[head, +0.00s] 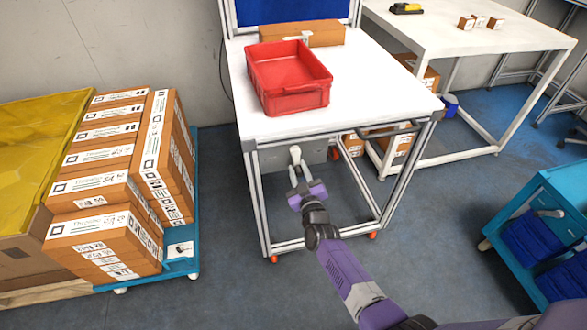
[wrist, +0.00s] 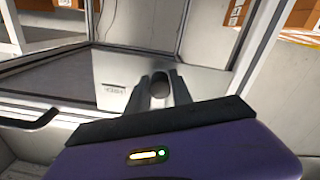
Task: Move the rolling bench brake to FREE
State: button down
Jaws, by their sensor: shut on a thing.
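The rolling bench (head: 345,110) has a white top, a metal frame and small orange casters. A grey box (head: 318,153) hangs under its front edge, and a pale brake lever (head: 295,154) stands out from it. My gripper (head: 299,174) is in front of this box, with its fingers shut on the lever. In the wrist view the dark round end of the lever (wrist: 160,84) shows between my fingertips, in front of a grey plate (wrist: 130,70). A small label (wrist: 113,87) is on the plate at left; I cannot read it. The fingers hide part of the lever.
A red tote (head: 287,82) and a cardboard box (head: 295,33) are on the bench. A blue cart (head: 181,268) loaded with boxes stands at left. Another white table (head: 470,35) is at back right, a blue cart (head: 550,195) at right. Floor in front is clear.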

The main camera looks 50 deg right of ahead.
aim_at(306, 158)
jog(key=n, duration=0.2)
jog(key=d+n+p, duration=0.1)
jog(key=n, duration=0.1)
jog(key=shift+s+r, duration=0.3)
jog(key=shift+r, duration=0.1)
jog(key=shift+s+d+r+n+p, duration=0.25)
jog(key=shift+d+n, duration=0.1)
jog(key=shift+n, duration=0.5)
jog(key=shift+s+d+r+n+p, duration=0.1)
jog(key=shift+s+d+n+p, duration=0.15)
jog(key=shift+n, duration=0.6)
jog(key=shift+d, duration=0.1)
jog(key=c, duration=1.3)
grip_release()
jog(key=shift+o, duration=0.5)
jog(key=shift+s+d, duration=0.1)
jog(key=shift+d, duration=0.05)
jog(key=p+v, duration=0.1)
jog(key=v, duration=0.6)
jog(key=shift+s+a+p, duration=0.25)
jog(key=shift+s+p, duration=0.1)
